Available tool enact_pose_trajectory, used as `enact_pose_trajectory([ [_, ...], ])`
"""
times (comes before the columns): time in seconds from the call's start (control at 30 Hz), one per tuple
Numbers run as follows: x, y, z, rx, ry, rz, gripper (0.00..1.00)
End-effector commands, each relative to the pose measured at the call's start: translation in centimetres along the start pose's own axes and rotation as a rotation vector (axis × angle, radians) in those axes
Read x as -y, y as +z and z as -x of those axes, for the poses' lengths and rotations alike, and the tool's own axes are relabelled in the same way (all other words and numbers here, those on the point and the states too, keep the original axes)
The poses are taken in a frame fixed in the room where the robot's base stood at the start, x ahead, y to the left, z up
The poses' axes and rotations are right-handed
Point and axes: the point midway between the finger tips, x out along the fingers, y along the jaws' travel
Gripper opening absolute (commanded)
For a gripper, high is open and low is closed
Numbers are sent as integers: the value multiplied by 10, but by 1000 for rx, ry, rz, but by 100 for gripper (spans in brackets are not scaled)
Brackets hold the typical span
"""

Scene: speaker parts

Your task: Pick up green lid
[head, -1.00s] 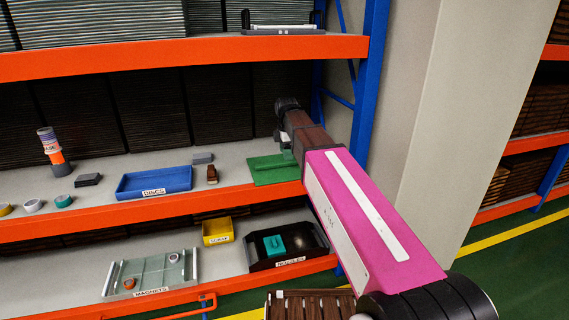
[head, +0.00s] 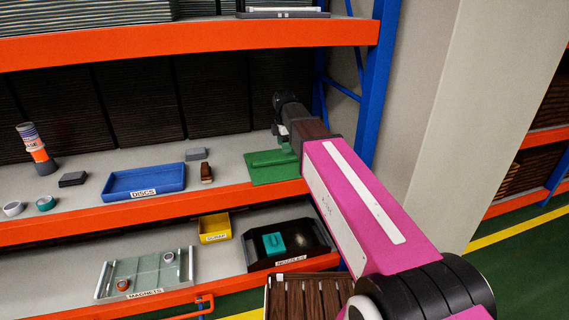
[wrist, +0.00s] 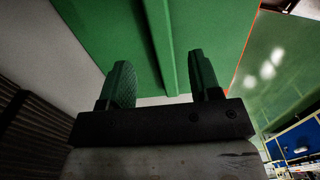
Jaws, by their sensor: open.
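The green lid (head: 264,172) lies flat on the middle shelf at its right end, a flat plate with a raised ridge along its middle. It fills the upper part of the wrist view (wrist: 105,38), where the ridge runs up between my fingers. My gripper (head: 284,145) is at the lid's back right side in the head view, with its fingertips close to the ridge. In the wrist view my gripper (wrist: 161,72) is open, one green finger on each side of the ridge's line. I cannot tell whether the fingers touch the lid.
Left of the lid are a small brown object (head: 206,172), a grey block (head: 195,154) and the blue DISCS tray (head: 140,193). The orange shelf edge (head: 215,202) runs in front. A blue rack post (head: 378,85) stands close right of my arm. A yellow bin (head: 214,229) sits below.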

Motion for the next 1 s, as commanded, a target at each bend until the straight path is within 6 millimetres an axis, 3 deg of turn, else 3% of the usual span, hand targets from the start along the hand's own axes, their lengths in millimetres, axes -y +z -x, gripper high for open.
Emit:
enact_pose_trajectory([
  [0.27,1,0,-17,0,-1,0,57],
  [0.6,2,0,-57,0,-1,0,57],
  [0.87,2,0,-59,0,0,0,57],
  [1.0,2,0,-59,0,0,0,15],
])
